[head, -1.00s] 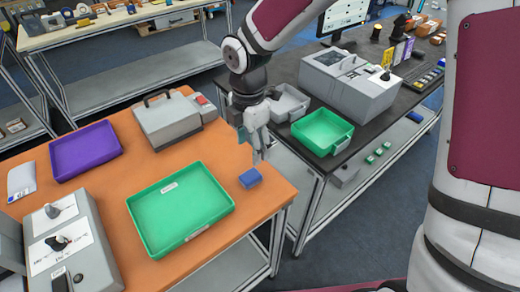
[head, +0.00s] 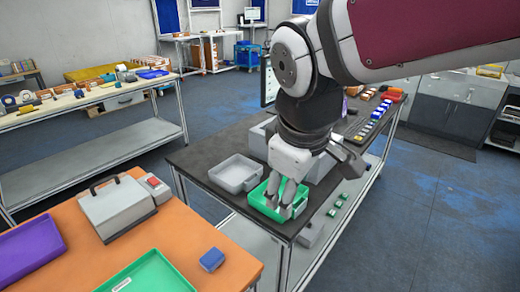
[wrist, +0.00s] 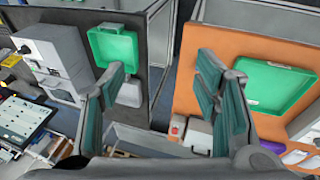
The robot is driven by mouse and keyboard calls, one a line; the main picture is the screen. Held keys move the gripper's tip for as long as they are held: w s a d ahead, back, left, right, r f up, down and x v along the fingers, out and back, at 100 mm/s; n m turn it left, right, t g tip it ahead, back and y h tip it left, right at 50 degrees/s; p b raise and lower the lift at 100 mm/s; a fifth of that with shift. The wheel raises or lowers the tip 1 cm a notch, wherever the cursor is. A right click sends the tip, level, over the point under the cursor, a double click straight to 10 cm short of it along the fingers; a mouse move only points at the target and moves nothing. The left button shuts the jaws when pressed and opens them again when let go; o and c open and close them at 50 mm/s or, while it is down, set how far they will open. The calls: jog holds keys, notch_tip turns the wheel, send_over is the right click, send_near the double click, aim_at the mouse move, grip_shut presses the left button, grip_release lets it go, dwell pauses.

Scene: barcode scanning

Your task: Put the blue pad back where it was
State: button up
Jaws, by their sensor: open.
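The blue pad (head: 212,259) lies flat on the orange table (head: 190,232), near its right edge and to the right of the large green tray (head: 152,276). My gripper (head: 281,207) is away from it, over the small green tray (head: 252,198) on the dark bench. In the wrist view my gripper (wrist: 160,66) has its two teal-padded fingers spread apart, with nothing between them. The blue pad cannot be made out in the wrist view. The small green tray (wrist: 115,46) shows there beyond the left finger.
A grey tray (head: 235,171) sits left of the small green tray on the dark bench (head: 190,155). A grey case (head: 112,208) and a purple tray (head: 30,250) stand on the orange table. A gap separates table and bench.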

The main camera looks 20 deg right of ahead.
jog(key=s+d+r+m+t+y, duration=0.1)
jog(key=s+d+r+m, duration=0.1)
jog(key=s+m, duration=0.5)
jog(key=shift+s+d+r+t, duration=0.25)
jog(key=shift+d+t, duration=0.1)
jog(key=shift+t, duration=0.05)
jog(key=shift+c, duration=0.6)
